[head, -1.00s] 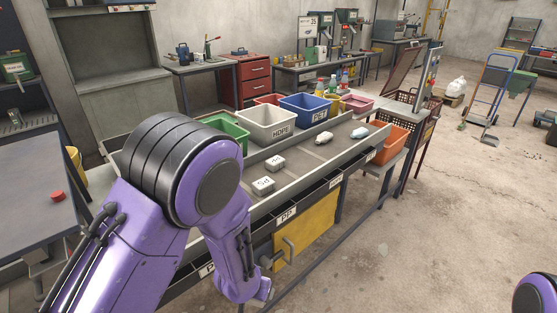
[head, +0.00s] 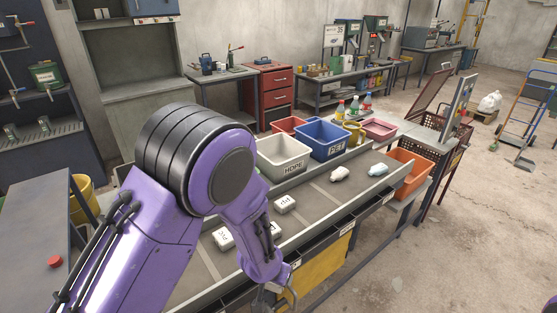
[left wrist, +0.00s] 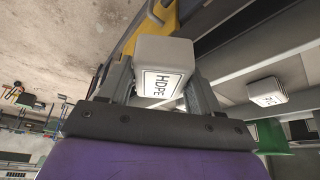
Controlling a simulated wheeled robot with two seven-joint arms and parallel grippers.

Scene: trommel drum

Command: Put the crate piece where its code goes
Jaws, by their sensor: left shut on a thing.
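In the left wrist view, my left gripper (left wrist: 165,85) is shut on a pale grey block (left wrist: 160,52) with a white label reading HDPE. In the head view, my left gripper (head: 284,284) is low at the near side of the conveyor, and the block cannot be made out there. A cream bin (head: 283,158) labelled HDPE stands on the far side of the belt, beyond the gripper. A blue bin (head: 325,138) labelled PET stands to its right. My right gripper is not in view.
Two labelled grey blocks, one nearer (head: 223,238) and one farther (head: 285,204), lie on the belt (head: 318,196). An orange bin (head: 408,172) is at the belt's right end. My left arm hides part of the belt.

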